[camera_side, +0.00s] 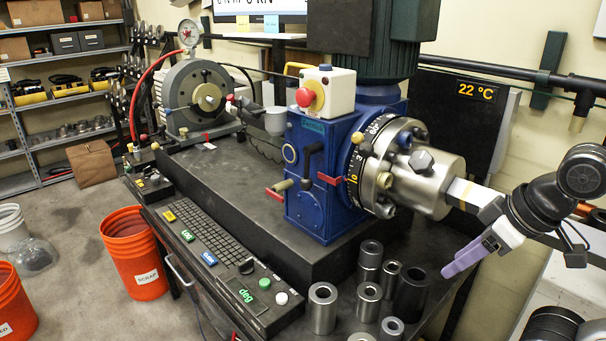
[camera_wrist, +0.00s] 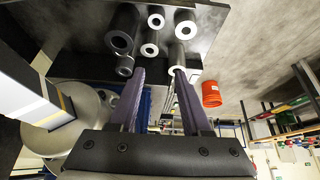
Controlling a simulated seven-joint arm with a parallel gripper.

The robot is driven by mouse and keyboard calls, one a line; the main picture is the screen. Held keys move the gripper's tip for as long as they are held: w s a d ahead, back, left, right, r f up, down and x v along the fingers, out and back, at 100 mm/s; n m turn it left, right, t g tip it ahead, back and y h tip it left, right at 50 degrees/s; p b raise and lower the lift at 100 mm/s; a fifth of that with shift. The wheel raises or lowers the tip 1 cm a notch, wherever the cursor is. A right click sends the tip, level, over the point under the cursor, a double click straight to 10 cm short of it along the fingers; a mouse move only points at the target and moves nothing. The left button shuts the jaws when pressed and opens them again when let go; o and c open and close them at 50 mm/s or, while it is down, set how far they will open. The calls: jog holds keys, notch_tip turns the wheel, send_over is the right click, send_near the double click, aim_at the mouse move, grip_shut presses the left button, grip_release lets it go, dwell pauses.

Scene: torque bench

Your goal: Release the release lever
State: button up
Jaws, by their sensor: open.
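The blue gearbox housing (camera_side: 315,205) stands on the dark bench. On its face are a black lever (camera_side: 308,163) and a small red lever with a tan knob (camera_side: 278,189); I cannot tell which is the release lever. My gripper (camera_side: 452,268) is at the right, beyond and below the steel spindle nose (camera_side: 440,180), with its purple fingers pointing left. In the wrist view my gripper (camera_wrist: 160,75) is open, with nothing between its fingers. It is apart from both levers, and neither lever can be made out in the wrist view.
Several steel sockets (camera_side: 322,307) stand at the bench's front right, below the gripper fingers' level. A pale square bar (camera_side: 474,197) sticks out of the spindle nose close to my wrist. A red-button box (camera_side: 326,92) tops the housing. A keyboard (camera_side: 205,235) lies along the front edge.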

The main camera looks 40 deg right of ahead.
jog(key=shift+w+n, duration=0.1)
jog(key=shift+n, duration=0.2)
jog(key=c, duration=0.5)
jog(key=w+a+r+n+t, duration=0.1)
jog(key=w+r+n+t, duration=0.1)
jog(key=w, duration=0.1)
jog(key=w+a+r+n+t+y, duration=0.1)
jog(key=w+r+n+t, duration=0.1)
jog(key=w+n, duration=0.1)
jog(key=w+a+r+n+t, duration=0.1)
jog(key=w+r+n+t, duration=0.1)
jog(key=w+r+n, duration=0.1)
jog(key=shift+w+a+y, duration=0.1)
jog(key=shift+w+y, duration=0.15)
jog(key=shift+y, duration=0.15)
grip_shut()
jog(key=w+d+r+n+t+h, duration=0.2)
jog(key=w+r+n+t+h, duration=0.15)
jog(key=w+n, duration=0.2)
jog(key=w+a+f+n, duration=0.1)
jog(key=a+f+n, duration=0.1)
jog(key=f, duration=0.3)
jog(key=shift+a+f+h, duration=0.2)
jog(key=shift+a+h, duration=0.15)
jog(key=shift+a, duration=0.45)
jog(key=shift+n, duration=0.25)
